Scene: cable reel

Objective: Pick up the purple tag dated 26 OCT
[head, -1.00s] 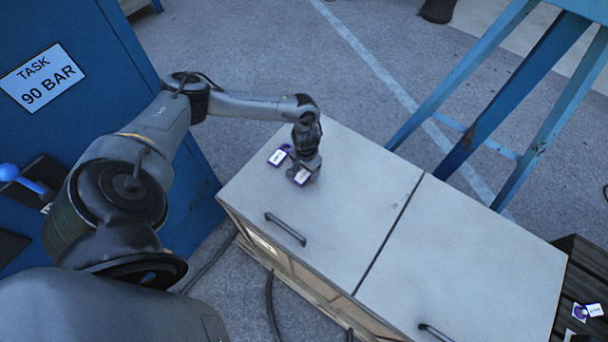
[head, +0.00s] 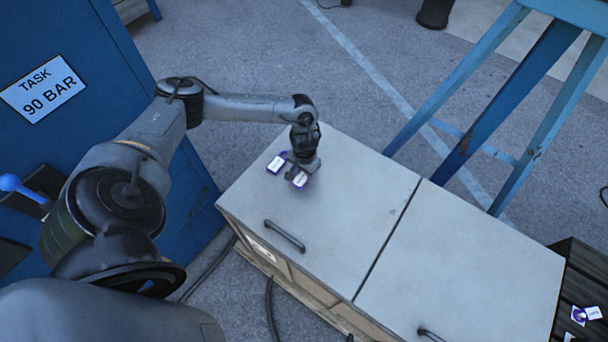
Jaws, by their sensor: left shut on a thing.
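Two small purple-edged tags with white faces are on the grey cabinet top at its far left. One tag (head: 276,164) lies flat to the left of my gripper. The other tag (head: 299,180) is at the fingertips of my left gripper (head: 301,174), which points down and is shut on it, at or just above the surface. The print on both is too small to read, so I cannot tell which bears 26 OCT. More purple and white tags (head: 592,312) lie at the far right on a dark slatted surface. My right gripper is not in view.
The cabinet top (head: 350,220) is otherwise clear, with a seam and two black handles (head: 285,236) along the front. A blue frame (head: 490,100) stands behind it. A blue panel with a "TASK 90 BAR" sign (head: 43,83) is at left.

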